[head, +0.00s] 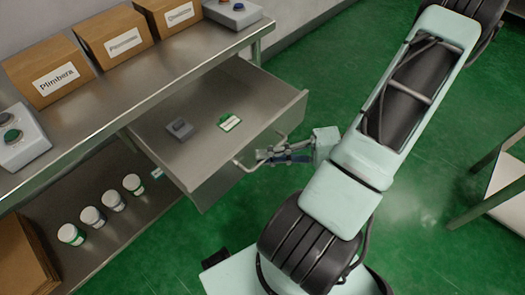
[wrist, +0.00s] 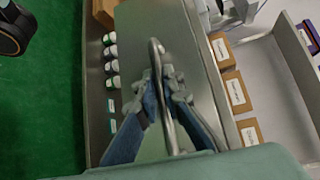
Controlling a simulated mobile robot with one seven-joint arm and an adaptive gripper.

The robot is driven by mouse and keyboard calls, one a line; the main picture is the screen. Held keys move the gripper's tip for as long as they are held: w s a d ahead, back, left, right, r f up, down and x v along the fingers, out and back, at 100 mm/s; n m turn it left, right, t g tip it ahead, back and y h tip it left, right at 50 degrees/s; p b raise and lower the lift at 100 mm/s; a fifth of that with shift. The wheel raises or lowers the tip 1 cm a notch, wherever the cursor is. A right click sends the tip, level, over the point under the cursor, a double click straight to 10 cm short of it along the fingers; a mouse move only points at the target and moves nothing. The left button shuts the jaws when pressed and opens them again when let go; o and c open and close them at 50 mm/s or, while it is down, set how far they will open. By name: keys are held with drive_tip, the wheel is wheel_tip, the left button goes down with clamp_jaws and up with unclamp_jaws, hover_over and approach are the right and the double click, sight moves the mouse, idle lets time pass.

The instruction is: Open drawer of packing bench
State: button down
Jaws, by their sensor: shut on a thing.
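The packing bench (head: 150,62) is steel, on the left of the head view. Its drawer (head: 180,152) is pulled well out, so its inside shows. A dark grey item (head: 180,128) and a green-and-white card (head: 229,122) lie in the drawer. A bar handle (head: 245,167) runs along the drawer's front; it also shows in the wrist view (wrist: 157,52). My gripper (head: 262,156) is at the handle, shut on it. In the wrist view my gripper's fingers (wrist: 164,80) sit one on each side of the bar. The fingers hide part of the bar.
Cardboard boxes (head: 116,42) and button boxes (head: 20,137) stand on the benchtop. Several white tubs (head: 92,217) stand on the lower shelf. Another table (head: 505,185) is at the right edge. Green floor (head: 420,195) is open between.

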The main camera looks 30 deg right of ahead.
drive_tip(key=c, duration=2.1)
unclamp_jaws()
drive_tip(key=v, duration=1.2)
drive_tip(key=shift+r, duration=0.1)
